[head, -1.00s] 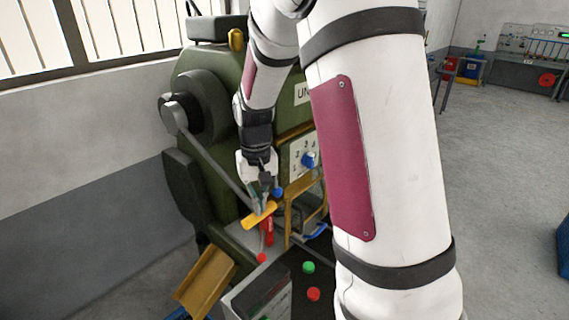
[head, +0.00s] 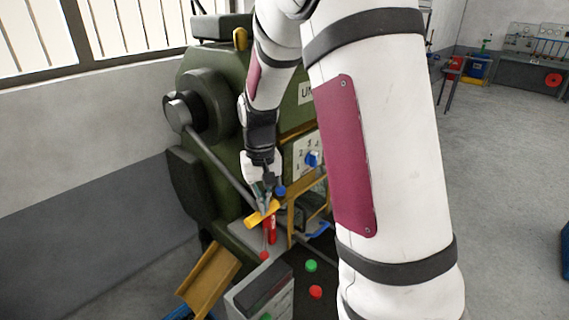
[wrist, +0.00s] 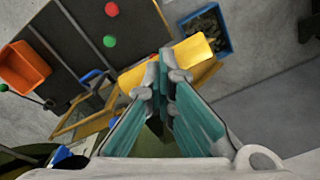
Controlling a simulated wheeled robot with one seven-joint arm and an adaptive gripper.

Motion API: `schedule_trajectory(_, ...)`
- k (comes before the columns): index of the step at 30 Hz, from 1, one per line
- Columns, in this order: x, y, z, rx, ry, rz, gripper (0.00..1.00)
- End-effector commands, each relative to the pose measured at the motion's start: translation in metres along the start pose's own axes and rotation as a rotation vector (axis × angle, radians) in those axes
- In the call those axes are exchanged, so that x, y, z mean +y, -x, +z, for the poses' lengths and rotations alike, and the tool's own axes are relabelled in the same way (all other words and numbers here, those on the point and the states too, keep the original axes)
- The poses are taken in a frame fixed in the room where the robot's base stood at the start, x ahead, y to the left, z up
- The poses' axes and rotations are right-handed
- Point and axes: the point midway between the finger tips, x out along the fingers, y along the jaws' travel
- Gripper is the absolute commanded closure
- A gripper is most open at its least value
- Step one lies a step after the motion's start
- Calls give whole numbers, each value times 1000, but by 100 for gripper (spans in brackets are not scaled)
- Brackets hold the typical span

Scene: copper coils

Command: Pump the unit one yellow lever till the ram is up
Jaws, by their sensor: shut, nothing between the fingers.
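The unit one machine (head: 215,75) is a green press with a grey lever rod (head: 220,162) slanting down to the right from a dark hub. The lever's yellow handle (head: 257,217) is at the rod's low end. My gripper (head: 265,207) points down at the handle, with its fingers shut and nothing between them. In the wrist view the teal-padded fingers (wrist: 160,80) meet in front of the yellow handle (wrist: 194,49); I cannot tell whether they touch it. I cannot make out the ram; my arm covers part of the machine.
An ochre chute (head: 208,280) and a grey box (head: 262,292) stand below the lever. Green (head: 311,266) and red (head: 316,292) buttons lie to the right. An ochre frame (head: 306,200) is close beside my gripper. A blue bin (wrist: 208,32) shows in the wrist view.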

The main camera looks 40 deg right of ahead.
Motion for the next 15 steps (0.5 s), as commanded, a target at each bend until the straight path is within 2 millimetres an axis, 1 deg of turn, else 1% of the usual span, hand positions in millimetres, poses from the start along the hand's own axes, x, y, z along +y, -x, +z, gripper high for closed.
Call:
schedule_trajectory(8,-1,-3,0,-4,1,0,100)
schedule_trajectory(11,-2,-9,-2,-5,1,0,100)
schedule_trajectory(15,-6,-23,-8,-6,2,0,100)
